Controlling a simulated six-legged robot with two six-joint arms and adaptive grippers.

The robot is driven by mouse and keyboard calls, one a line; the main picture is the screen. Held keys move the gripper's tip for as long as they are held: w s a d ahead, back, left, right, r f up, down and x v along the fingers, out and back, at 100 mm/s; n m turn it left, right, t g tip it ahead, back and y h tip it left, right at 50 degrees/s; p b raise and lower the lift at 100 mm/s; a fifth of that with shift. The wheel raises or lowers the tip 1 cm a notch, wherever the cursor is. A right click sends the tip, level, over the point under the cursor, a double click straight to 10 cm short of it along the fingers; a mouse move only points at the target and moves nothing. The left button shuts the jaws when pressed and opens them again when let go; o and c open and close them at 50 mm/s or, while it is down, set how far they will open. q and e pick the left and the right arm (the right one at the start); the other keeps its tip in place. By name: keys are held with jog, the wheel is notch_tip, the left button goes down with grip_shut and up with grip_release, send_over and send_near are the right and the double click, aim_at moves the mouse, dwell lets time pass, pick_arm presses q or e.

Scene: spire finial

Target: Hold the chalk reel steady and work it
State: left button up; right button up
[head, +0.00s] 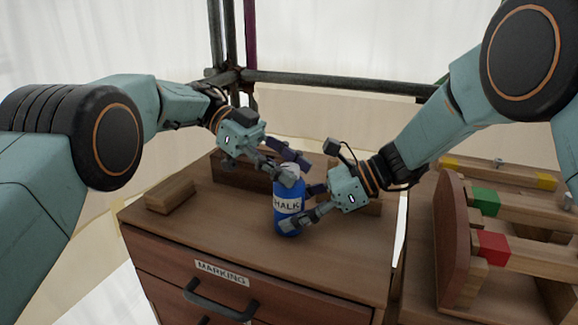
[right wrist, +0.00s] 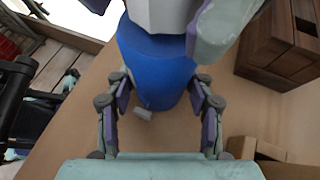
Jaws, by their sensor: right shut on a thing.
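The chalk reel (head: 288,218) is a blue upright bottle shape with a white label reading CHALK, on the wooden cabinet top. My right gripper (head: 308,204) is shut on its blue body from the right. The right wrist view shows the blue body (right wrist: 155,70) between the purple-padded fingers of this gripper (right wrist: 160,105), with a small grey piece (right wrist: 143,114) low on it. My left gripper (head: 292,168) is at the reel's top, its fingers partly covering it. I cannot tell whether they grip it.
A wooden block (head: 170,194) lies at the cabinet top's left. A wooden box (head: 240,170) stands behind the reel. The drawer front below has a MARKING label (head: 222,273) and a dark handle (head: 220,303). At right is a wooden rack with red (head: 493,246) and green (head: 486,201) blocks.

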aim_at(289, 166)
pick_arm(q)
jog(key=shift+o, duration=0.7)
notch_tip(289, 166, up, 10)
dwell(0.4)
